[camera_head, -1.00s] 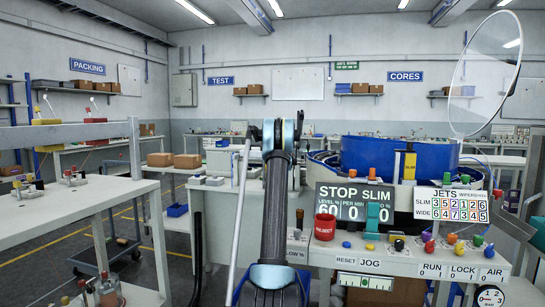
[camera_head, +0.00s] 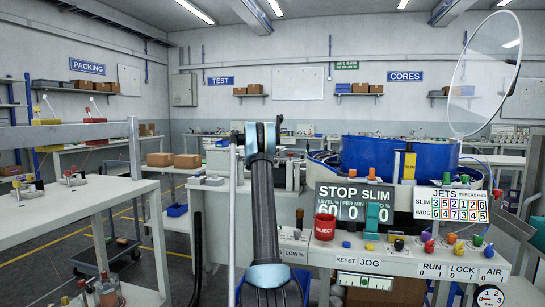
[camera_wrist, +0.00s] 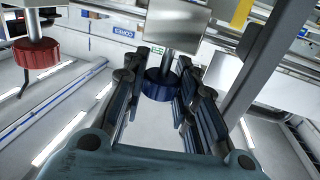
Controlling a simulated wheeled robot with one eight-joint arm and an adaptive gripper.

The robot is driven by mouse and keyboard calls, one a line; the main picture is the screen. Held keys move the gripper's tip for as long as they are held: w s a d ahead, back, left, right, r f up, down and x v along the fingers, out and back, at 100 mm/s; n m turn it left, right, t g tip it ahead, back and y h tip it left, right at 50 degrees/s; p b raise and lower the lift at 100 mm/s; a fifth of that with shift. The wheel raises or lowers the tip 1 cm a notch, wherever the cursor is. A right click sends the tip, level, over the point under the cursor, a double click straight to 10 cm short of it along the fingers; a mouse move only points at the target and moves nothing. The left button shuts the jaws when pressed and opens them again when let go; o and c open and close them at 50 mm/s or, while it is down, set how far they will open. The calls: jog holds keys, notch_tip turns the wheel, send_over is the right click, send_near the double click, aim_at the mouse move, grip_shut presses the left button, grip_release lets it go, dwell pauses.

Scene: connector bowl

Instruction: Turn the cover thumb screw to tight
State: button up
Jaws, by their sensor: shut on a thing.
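In the wrist view a dark blue ribbed knob (camera_wrist: 160,85) on a metal stem sits between the two fingers of my gripper (camera_wrist: 161,90). My gripper is shut on this knob, with one finger on each side. A red ribbed knob (camera_wrist: 37,57) on a similar stem is at the upper left, apart from the fingers. I cannot tell from a label which knob is the cover thumb screw, nor how tight either is. In the head view my arm hides the gripper and both knobs.
A metal plate (camera_wrist: 178,25) is behind the blue knob's stem, and a grey post (camera_wrist: 262,65) runs close on the right.

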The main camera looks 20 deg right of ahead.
jog(key=shift+w+a+g, duration=0.15)
jog(key=shift+a+g, duration=0.1)
jog(key=shift+g, duration=0.05)
jog(key=shift+o, duration=0.2)
jog(key=o, duration=1.1)
notch_tip(320, 180, up, 8)
jog(key=shift+r, duration=0.15)
jog(key=shift+d+r, duration=0.2)
jog(key=shift+r, duration=0.6)
